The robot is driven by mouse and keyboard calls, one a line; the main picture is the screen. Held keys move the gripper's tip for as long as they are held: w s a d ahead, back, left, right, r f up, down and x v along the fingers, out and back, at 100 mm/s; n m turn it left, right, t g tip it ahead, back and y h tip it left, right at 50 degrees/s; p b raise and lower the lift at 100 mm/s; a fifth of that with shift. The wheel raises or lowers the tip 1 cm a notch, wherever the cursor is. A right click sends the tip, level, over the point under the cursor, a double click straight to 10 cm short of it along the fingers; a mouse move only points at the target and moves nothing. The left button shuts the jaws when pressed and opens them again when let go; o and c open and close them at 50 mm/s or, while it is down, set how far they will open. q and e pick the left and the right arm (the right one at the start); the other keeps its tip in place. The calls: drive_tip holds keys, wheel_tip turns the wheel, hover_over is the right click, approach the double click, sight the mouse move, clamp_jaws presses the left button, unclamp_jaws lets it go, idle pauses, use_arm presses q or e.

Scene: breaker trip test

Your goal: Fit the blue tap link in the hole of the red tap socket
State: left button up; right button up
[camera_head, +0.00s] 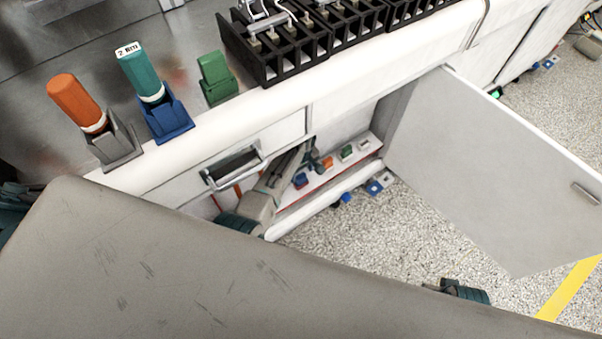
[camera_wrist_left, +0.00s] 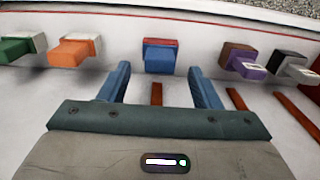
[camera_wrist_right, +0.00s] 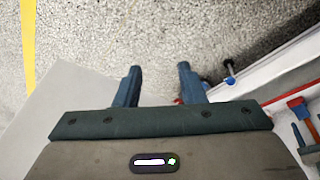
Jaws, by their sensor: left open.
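The blue tap link (camera_wrist_left: 160,58), a blue block with a red strip along its top edge, lies on the white shelf inside the open cabinet. It also shows small in the head view (camera_head: 300,180). My left gripper (camera_wrist_left: 158,72) is open, its fingers pointing at the link. The link shows centred between the fingers, slightly beyond their tips; I cannot tell if they touch it. My right gripper (camera_wrist_right: 158,77) is open and empty above the speckled floor. I cannot make out the red tap socket for certain in any view.
Orange-white (camera_wrist_left: 76,50) and green-white (camera_wrist_left: 22,47) links lie left of the blue link; a purple-brown one (camera_wrist_left: 244,60) lies right. The open cabinet door (camera_head: 490,170) stands out over the floor. Orange (camera_head: 75,98), teal (camera_head: 140,70) and green (camera_head: 215,75) pieces stand on the bench.

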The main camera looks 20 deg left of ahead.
sight(301, 176)
use_arm(q)
wheel_tip(301, 176, up, 7)
drive_tip(key=p, duration=0.1)
drive_tip(key=shift+r, duration=0.2)
use_arm(e)
drive_tip(key=f, duration=0.5)
drive_tip(key=shift+s+d+f, duration=0.15)
drive_tip(key=shift+s+d, duration=0.05)
drive_tip(key=shift+s, duration=0.2)
